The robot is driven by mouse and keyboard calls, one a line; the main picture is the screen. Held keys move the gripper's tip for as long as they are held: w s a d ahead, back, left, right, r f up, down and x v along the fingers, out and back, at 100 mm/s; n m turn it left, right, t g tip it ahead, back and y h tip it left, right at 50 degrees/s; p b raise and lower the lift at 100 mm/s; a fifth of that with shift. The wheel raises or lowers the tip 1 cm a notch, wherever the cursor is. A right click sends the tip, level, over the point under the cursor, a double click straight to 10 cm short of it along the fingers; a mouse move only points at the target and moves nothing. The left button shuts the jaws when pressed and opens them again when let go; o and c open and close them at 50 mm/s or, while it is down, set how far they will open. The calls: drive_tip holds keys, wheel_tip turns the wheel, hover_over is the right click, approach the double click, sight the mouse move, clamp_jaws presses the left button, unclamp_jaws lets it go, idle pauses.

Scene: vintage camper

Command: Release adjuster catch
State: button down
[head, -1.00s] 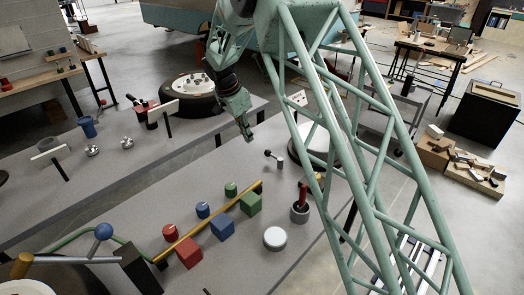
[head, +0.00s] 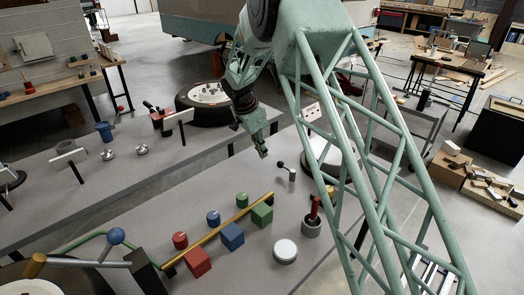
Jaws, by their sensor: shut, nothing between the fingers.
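My gripper (head: 263,151) is shut and empty, pointing down above the grey bench in the head view. A small lever with a black knob and a pale post (head: 287,170) stands on the bench just below and right of the gripper, apart from it in the picture. No part is clearly recognisable as the adjuster catch, and I cannot tell whether this lever is it. A red-handled piece in a grey round holder (head: 312,220) stands further right and nearer.
A yellow bar (head: 225,231) runs between red, blue and green blocks (head: 232,236) and small knobs. A white round disc (head: 285,251) lies nearby. My lattice arm hides part of the bench's right side. A second bench behind holds a blue cup (head: 104,131) and a wheel (head: 209,94).

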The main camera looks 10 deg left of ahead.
drive_tip(key=x, duration=0.7)
drive_tip(key=shift+b, duration=0.3)
drive_tip(key=shift+w+d+f, duration=0.15)
drive_tip(key=shift+w+d, duration=0.25)
drive_tip(key=shift+d, duration=0.15)
drive_tip(key=shift+w+d+f, duration=0.15)
drive_tip(key=shift+w+d, duration=0.25)
drive_tip(key=shift+d, duration=0.1)
drive_tip(key=shift+w+d+f, duration=0.15)
drive_tip(key=shift+w+d, duration=0.3)
drive_tip(key=shift+d, duration=0.05)
drive_tip(key=shift+w+d, duration=0.1)
drive_tip(key=shift+w, duration=0.1)
